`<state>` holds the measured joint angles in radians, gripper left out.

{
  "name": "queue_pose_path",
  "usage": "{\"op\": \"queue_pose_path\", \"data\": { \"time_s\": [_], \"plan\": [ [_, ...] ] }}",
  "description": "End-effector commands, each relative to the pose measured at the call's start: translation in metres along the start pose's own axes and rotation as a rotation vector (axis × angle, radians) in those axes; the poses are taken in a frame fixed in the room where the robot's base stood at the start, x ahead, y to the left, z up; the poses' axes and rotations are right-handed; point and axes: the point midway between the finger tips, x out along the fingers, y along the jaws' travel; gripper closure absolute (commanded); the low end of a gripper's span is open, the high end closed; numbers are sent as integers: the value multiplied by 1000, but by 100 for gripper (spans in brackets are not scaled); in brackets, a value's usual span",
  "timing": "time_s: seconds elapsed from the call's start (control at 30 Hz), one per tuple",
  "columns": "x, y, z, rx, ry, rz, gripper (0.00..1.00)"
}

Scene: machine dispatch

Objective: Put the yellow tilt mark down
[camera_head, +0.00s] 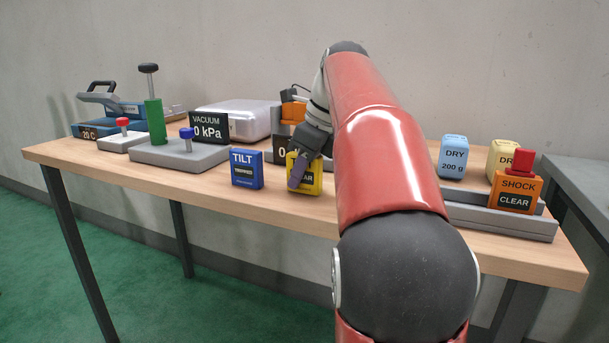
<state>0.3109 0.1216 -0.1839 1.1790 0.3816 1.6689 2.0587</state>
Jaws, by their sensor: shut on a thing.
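The yellow tilt mark (313,184) is a small yellow block with a dark label ending in "AR", near the front edge of the wooden table. My gripper (297,172) is shut on it, with a purple-grey finger across its left front. The finger hides part of its face and label. The mark looks upright and at or very near the table top; I cannot tell whether it touches. A blue tilt mark (247,168) stands just to its left, apart from it.
A grey base (205,157) with a green post stands left, with a vacuum display (209,128) behind. An orange shock block (514,193) and a blue dry block (452,158) stand right. My arm hides the middle right of the table (215,188); its front left is clear.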

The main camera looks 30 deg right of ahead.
Motion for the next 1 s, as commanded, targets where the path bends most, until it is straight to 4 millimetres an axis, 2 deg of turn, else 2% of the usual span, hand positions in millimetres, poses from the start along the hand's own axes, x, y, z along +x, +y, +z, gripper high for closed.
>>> {"op": "queue_pose_path", "data": {
  "time_s": [0.23, 0.27, 0.43, 0.77, 1.0],
  "plan": [
    [3, 0, -2, 0, 0, 0, 100],
    [3, 0, -2, 0, -1, -1, 79],
    [3, 0, -2, 0, 0, -1, 59],
    [0, 0, -2, 1, -1, -2, 59],
    [-34, -3, -2, 1, 0, -4, 59]
  ]
}}
